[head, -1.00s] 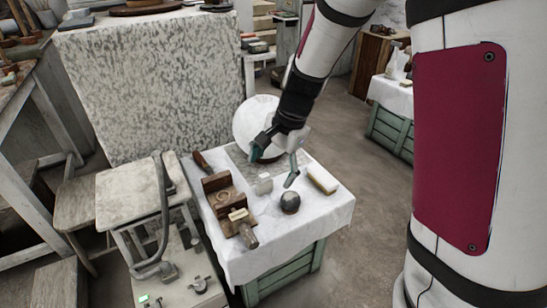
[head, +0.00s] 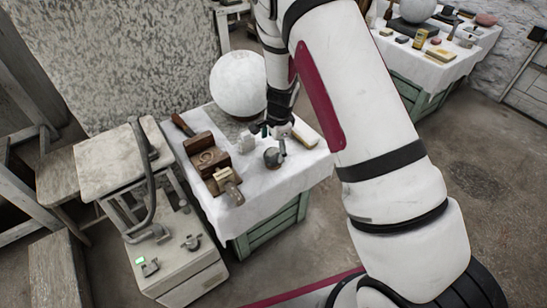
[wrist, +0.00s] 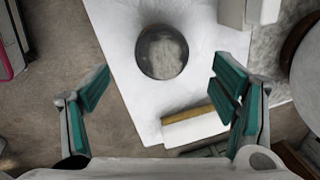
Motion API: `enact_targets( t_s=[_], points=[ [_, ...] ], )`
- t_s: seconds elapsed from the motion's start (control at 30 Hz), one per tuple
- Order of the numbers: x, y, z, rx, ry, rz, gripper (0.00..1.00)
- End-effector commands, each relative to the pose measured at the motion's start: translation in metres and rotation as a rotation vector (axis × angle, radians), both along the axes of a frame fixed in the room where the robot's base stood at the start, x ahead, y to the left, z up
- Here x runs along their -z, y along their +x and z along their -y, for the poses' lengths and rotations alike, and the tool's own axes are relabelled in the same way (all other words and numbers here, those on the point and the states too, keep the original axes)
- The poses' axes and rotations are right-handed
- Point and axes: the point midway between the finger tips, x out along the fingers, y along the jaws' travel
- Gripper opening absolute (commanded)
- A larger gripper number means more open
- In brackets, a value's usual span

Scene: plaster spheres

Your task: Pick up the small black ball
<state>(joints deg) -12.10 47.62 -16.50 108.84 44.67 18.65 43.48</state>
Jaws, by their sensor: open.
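The small black ball (head: 273,157) looks dark grey and shiny. It rests on the white cloth of a small table (head: 290,178), near the right side. In the wrist view the ball (wrist: 162,52) lies beyond the fingertips, roughly centred between them. My gripper (head: 271,139) is above the table, close to the ball, pointing down. In the wrist view my gripper (wrist: 161,72) has its two green-padded fingers spread wide with nothing between them. The gripper appears apart from the ball.
A large white sphere (head: 238,82) stands behind. A grey machine (head: 175,255) stands left. Another table (head: 425,70) is at the far right.

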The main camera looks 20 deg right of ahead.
Motion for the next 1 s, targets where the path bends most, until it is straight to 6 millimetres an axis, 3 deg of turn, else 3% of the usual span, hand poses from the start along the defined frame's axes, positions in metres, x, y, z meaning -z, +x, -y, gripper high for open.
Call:
enact_targets(
  t_s=[0.33,0.63,0.87,0.9,1.0],
  points=[
    [0.023,0.005,0.0,0.0,0.0,0.0,0.8],
    [0.063,0.014,0.001,0.0,0.001,-0.001,0.8],
    [0.065,0.015,0.001,-0.001,0.0,0.001,0.8],
    [0.065,0.015,0.001,-0.001,0.0,0.001,0.77],
    [0.065,0.015,0.001,-0.001,0.0,0.001,0.55]
  ],
)
